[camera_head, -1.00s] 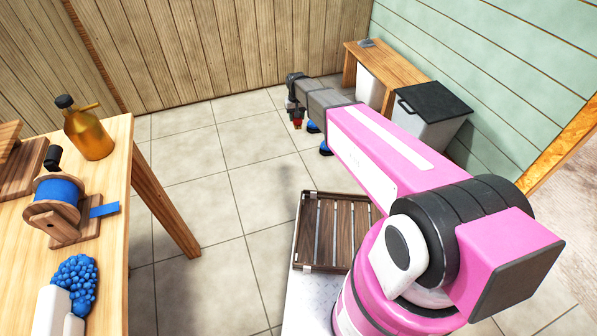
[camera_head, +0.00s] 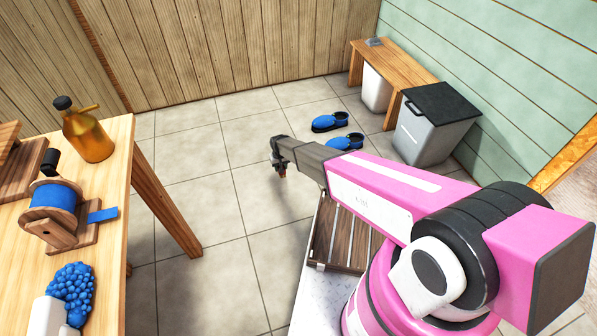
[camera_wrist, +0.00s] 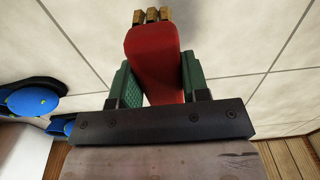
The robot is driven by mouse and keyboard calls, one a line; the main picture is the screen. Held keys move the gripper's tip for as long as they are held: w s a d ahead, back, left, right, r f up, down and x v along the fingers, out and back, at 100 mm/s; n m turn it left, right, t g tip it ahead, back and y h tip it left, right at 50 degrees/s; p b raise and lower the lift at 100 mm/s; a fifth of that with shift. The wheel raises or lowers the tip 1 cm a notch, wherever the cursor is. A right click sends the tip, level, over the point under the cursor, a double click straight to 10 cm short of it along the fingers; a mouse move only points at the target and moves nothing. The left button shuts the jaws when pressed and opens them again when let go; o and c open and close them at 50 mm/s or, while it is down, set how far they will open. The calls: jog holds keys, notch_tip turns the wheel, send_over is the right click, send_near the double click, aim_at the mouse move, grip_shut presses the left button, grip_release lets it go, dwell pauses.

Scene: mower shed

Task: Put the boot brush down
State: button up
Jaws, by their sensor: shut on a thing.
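The boot brush (camera_wrist: 152,55) has a red body with a few tan bristle tufts at its far end in the wrist view. My gripper (camera_wrist: 158,82) is shut on it, with a green pad on each side of the red body. In the head view my gripper (camera_head: 279,160) is over the open tiled floor, left of the blue shoes. Only a small red bit of the brush (camera_head: 283,174) shows below it there. The brush appears held above the tiles; its exact height is unclear.
Two blue shoes (camera_head: 330,122) lie on the floor near a wooden bench (camera_head: 400,65) and a grey bin (camera_head: 425,130). A slatted wooden crate (camera_head: 355,240) is beside my arm. A worktable (camera_head: 115,165) with an amber bottle (camera_head: 88,135) stands left. Middle floor is clear.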

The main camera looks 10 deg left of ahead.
jog(key=w+d+f, duration=0.2)
jog(key=w, duration=0.1)
jog(key=w+d+f, duration=0.2)
jog(key=w, duration=0.1)
jog(key=w+d+f, duration=0.2)
jog(key=w+f, duration=0.1)
jog(key=shift+w, duration=0.3)
jog(key=shift+f, duration=1.9)
jog(key=shift+f, duration=0.15)
jog(key=o, duration=0.8)
jog(key=shift+o, duration=0.2)
